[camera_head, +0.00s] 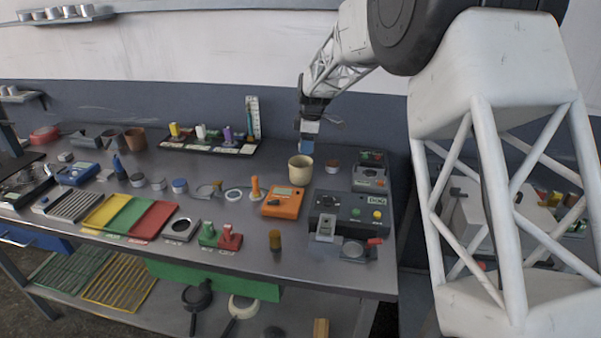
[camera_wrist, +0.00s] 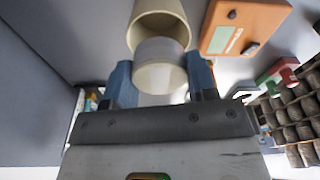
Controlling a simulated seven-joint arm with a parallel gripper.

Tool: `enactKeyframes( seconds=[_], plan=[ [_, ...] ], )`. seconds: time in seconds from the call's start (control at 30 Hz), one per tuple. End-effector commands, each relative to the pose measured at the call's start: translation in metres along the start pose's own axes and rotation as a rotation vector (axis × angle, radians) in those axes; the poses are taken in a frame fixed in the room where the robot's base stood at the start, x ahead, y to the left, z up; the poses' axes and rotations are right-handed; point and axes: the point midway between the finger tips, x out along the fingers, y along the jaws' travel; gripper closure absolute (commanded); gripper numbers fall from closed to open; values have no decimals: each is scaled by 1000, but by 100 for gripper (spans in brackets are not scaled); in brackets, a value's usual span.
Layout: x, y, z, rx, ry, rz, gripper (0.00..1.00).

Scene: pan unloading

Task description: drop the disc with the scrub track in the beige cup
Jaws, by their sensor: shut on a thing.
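The beige cup (camera_head: 300,168) stands upright near the back right of the grey bench. My gripper (camera_head: 307,146) is above and just behind it in the head view, pointing down. In the wrist view my blue fingers are shut on a pale round disc (camera_wrist: 160,62), one finger on each side. The cup (camera_wrist: 160,20) shows just beyond the disc in that view, partly overlapped by it. I cannot make out the disc's track marking. In the head view the disc is too small to tell from the fingers.
An orange device (camera_head: 284,202) sits in front of the cup, and a dark control box (camera_head: 350,213) stands to the right front. A black tray (camera_head: 208,145) with several small items lies left of the cup. A brown bowl (camera_head: 332,167) is close on its right.

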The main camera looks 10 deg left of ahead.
Motion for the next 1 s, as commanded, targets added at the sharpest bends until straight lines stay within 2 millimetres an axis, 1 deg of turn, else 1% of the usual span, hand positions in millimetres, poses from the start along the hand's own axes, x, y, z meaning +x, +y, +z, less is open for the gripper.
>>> enactKeyframes(
  seconds=[0.13, 0.17, 0.3, 0.33, 0.37, 0.73, 0.87, 1.0],
  plan=[
    [0, 0, 0, 0, 0, 0, 75],
    [0, 0, 0, 0, 0, 0, 46],
    [0, 0, 0, 0, 0, 0, 25],
    [0, 0, 0, 0, 0, 0, 20],
    [0, 0, 0, 0, 0, 0, 18],
    [-3, 0, 0, 0, 0, 1, 18],
    [-11, 0, 0, 0, 0, 1, 18],
    [-26, 0, 0, 0, 0, 2, 18]
  ],
)
